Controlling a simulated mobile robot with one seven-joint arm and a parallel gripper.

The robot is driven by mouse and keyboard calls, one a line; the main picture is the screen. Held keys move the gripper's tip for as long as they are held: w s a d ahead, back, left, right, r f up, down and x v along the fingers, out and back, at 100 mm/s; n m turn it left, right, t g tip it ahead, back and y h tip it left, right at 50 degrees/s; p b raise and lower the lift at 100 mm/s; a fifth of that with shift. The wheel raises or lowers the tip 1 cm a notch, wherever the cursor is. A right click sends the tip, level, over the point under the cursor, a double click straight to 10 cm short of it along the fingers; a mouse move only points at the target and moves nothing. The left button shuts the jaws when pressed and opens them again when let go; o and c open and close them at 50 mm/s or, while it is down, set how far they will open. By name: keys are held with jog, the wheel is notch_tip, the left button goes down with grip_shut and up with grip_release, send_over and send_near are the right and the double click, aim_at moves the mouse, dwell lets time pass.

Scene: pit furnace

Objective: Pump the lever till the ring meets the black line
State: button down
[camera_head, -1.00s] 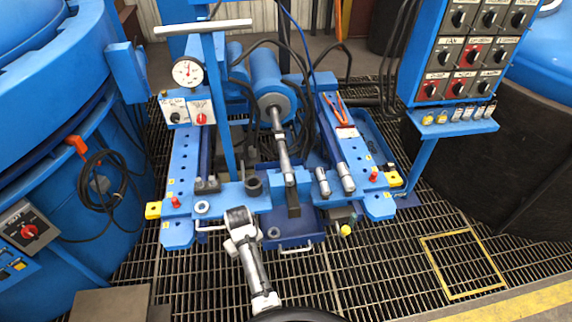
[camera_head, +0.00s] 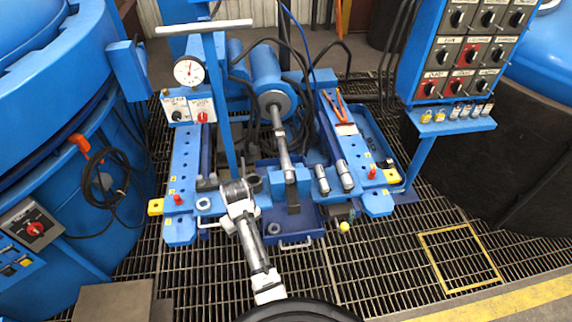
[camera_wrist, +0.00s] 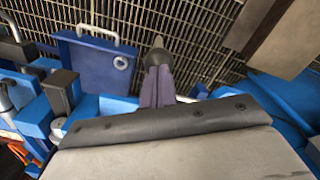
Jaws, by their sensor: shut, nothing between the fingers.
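The blue press has a cylinder (camera_head: 266,75) with a grey rod (camera_head: 279,130) reaching toward the front. A darker band shows partway along the rod; I cannot tell whether it is the ring, and I cannot make out a black line. My gripper shows in the wrist view (camera_wrist: 157,84), its fingers shut together with nothing between them. A dark, tapered piece (camera_wrist: 156,52) lies at or just beyond the fingertips; I cannot tell whether it is the lever or whether they touch. In the head view my wrist is over the press's front left, hiding the fingers.
A blue tray (camera_head: 303,222) with a white handle sits at the press's front. A round gauge (camera_head: 189,71) stands at the left, and two metal cylinders (camera_head: 345,174) lie at the right. A switch panel (camera_head: 462,60) stands at the right. The grating (camera_head: 375,270) front right is clear.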

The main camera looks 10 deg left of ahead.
notch_tip(320, 180, down, 10)
jog(key=s+b, duration=0.2)
jog(key=b, duration=0.1)
jog(key=shift+s+d+b, duration=0.2)
jog(key=shift+d+b, duration=0.1)
jog(key=shift+d, duration=0.05)
dwell(1.1)
jog(key=w+r+p, duration=0.1)
jog(key=r, duration=0.2)
jog(key=r+p, duration=0.1)
jog(key=r, duration=0.3)
jog(key=w+r+p, duration=0.1)
jog(key=r+p, duration=0.1)
jog(key=r, duration=0.2)
jog(key=shift+w+a, duration=0.3)
jog(key=shift+a, duration=0.05)
notch_tip(320, 180, down, 11)
jog(key=s+b, duration=0.2)
jog(key=b, duration=0.2)
jog(key=shift+s+d, duration=0.35)
dwell(0.9)
jog(key=shift+r, duration=0.1)
